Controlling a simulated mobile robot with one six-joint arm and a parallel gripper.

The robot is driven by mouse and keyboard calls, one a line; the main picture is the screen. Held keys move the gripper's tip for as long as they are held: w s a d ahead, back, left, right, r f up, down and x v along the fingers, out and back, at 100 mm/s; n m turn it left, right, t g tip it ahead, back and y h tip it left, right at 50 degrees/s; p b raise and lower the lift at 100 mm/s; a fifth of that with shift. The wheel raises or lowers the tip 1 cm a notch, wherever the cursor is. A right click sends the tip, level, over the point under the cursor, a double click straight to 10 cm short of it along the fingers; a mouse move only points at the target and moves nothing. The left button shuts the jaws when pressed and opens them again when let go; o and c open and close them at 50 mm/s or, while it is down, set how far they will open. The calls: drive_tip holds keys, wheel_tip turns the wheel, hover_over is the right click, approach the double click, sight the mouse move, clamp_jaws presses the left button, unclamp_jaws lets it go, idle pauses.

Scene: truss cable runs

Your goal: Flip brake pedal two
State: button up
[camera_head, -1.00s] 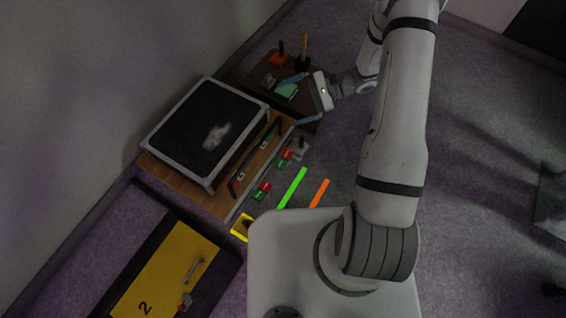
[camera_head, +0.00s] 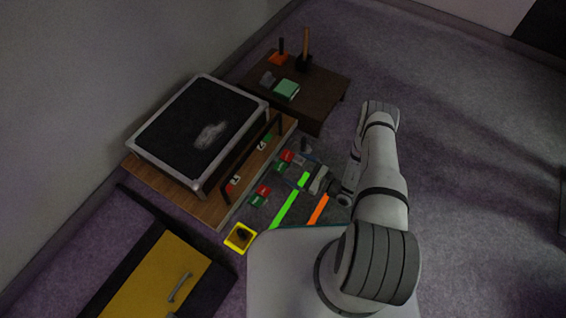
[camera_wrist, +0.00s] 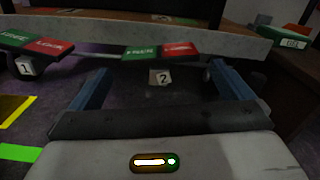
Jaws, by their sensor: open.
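Brake pedal two (camera_wrist: 160,51) is a flat rocker, green on its left half and red on its right in the wrist view, above a small block marked 2 (camera_wrist: 160,77). In the head view pedal two (camera_head: 284,163) sits by the front edge of the wooden platform. My gripper (camera_wrist: 160,84) is open and empty, low over the floor, its fingers spread left and right of the pedal's block in the picture. The gripper (camera_head: 311,180) is just right of the pedal in the head view. I cannot tell whether it touches.
Pedal one (camera_wrist: 36,45), also green and red, is at the left. A dark table (camera_head: 319,92) with a green box (camera_head: 286,90) stands behind. A framed black panel (camera_head: 198,132) lies on the wooden platform (camera_head: 165,188). Green (camera_head: 289,203) and orange (camera_head: 318,210) strips mark the floor.

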sight(279, 160)
drive_tip(key=b+x, duration=0.2)
drive_tip(key=x, duration=0.5)
drive_tip(key=shift+s, duration=0.1)
drive_tip(key=c, duration=0.8)
drive_tip(key=shift+f+m+b, duration=0.1)
drive_tip(key=shift+m+b, duration=0.35)
drive_tip(key=shift+m, duration=0.45)
drive_tip(key=shift+m+b, duration=0.35)
drive_tip(key=shift+m, duration=1.05)
drive_tip(key=o, duration=0.8)
